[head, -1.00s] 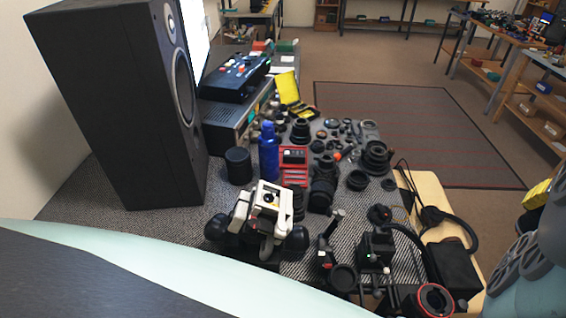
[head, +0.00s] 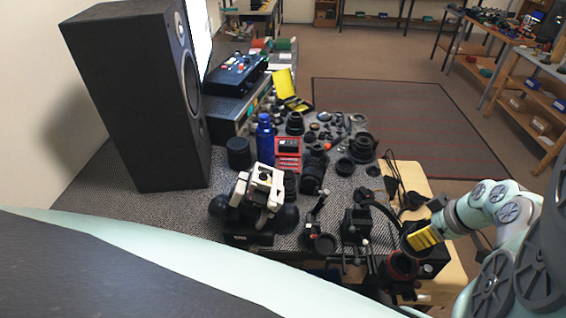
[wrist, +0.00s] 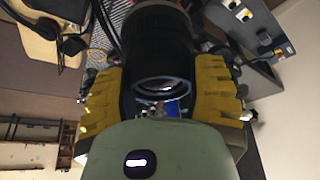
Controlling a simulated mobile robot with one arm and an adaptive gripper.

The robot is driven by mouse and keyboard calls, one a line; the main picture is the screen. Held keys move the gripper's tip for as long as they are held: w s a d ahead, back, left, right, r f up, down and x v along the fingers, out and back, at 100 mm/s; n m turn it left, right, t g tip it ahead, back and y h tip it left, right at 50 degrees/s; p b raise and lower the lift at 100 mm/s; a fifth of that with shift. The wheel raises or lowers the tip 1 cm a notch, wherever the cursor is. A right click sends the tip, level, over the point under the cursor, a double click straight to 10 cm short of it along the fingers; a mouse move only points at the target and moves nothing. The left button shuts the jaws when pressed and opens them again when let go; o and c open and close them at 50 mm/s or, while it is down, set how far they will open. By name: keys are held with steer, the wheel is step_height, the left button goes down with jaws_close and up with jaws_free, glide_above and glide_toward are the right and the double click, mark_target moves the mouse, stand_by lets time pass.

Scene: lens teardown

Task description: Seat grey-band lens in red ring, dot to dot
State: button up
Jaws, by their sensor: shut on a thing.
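My gripper (head: 425,238) is over the right front of the bench, close above the red ring (head: 403,264), which tops a dark stand. In the wrist view my gripper (wrist: 160,88) has its yellow fingers on both sides of a dark lens barrel (wrist: 160,38) with a glassy round end, and is shut on it. I cannot make out a grey band on this barrel, or either dot. In the head view the fingers largely hide the held lens. I cannot tell whether it touches the ring.
A black box (head: 432,262) stands right beside the red ring. Dark clamp stands (head: 355,226) are to its left, and a white device (head: 262,190) further left. A headset (wrist: 45,25) and cables lie near the gripper. Lens parts crowd the bench behind.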

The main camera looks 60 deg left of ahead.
steer(key=shift+s+a+f, duration=0.15)
steer(key=shift+f, duration=0.1)
steer(key=shift+f+b, duration=0.8)
steer(key=shift+f, duration=1.15)
steer(key=shift+f+b, duration=0.9)
steer(key=shift+b, duration=0.25)
steer(key=shift+r+b, duration=0.1)
steer(key=shift+b, duration=0.7)
steer(key=shift+f+b, duration=0.85)
steer(key=shift+b, duration=0.7)
stand_by(0.4)
steer(key=o, duration=1.3)
